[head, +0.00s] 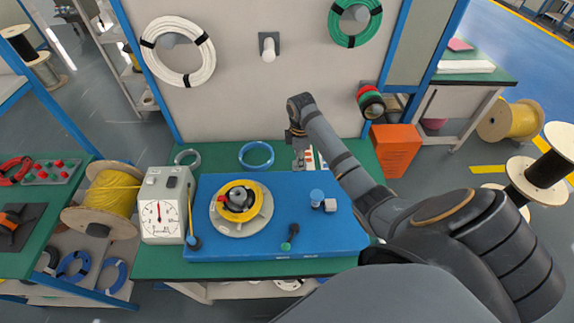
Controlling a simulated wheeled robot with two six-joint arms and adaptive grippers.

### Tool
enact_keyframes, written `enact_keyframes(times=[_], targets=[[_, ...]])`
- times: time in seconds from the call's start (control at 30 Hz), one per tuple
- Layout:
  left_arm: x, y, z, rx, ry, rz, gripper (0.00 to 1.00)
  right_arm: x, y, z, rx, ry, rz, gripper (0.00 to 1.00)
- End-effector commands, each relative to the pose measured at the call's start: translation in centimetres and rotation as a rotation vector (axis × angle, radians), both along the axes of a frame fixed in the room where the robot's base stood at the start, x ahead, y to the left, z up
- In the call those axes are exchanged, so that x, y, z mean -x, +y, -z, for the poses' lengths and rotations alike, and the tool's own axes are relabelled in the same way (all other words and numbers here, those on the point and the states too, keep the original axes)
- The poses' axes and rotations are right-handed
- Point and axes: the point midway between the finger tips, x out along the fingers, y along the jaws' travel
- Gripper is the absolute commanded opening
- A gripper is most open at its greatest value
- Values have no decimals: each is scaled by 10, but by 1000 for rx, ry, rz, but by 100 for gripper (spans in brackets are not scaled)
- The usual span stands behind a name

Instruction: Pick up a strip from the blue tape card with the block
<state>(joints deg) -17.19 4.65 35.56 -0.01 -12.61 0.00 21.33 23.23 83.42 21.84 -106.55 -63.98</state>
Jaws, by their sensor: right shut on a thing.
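My right gripper (300,160) is at the back of the green bench, behind the blue panel, pointing down. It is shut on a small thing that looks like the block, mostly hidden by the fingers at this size. Just right of the gripper lies a pale card-like item (311,158) with small coloured marks, partly covered by my right arm. I cannot tell whether it is the blue tape card, and no single strip can be made out. My left gripper is not in view.
The blue panel (280,245) bears a yellow-ringed round fixture (258,215), a small blue-topped post (316,196) and a green-tipped lever (291,234). A dial gauge box (160,212) stands left. A blue cable coil (256,156) lies behind the panel. An orange bin (396,148) is right.

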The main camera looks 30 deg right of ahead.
Motion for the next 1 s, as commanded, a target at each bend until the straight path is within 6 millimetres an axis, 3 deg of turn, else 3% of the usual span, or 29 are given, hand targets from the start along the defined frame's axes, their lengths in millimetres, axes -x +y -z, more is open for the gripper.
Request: enact_keyframes(times=[0.03, 0.2, 0.4, 0.53, 0.77, 1.0], targets=[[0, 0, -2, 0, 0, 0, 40, -3, -25, 4, 5, 6, 4, 0], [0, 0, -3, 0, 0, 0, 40, -6, -97, 14, -1, -2, 16, 0], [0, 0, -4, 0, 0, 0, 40, -2, -148, 17, -5, -21, 40, 0], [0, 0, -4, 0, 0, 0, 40, 0, -160, 17, -5, -27, 46, 0], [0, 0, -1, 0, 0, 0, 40, 0, -161, 21, -6, -27, 46, 0], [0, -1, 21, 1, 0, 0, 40, 0, -160, 42, -6, -26, 46, 0]])
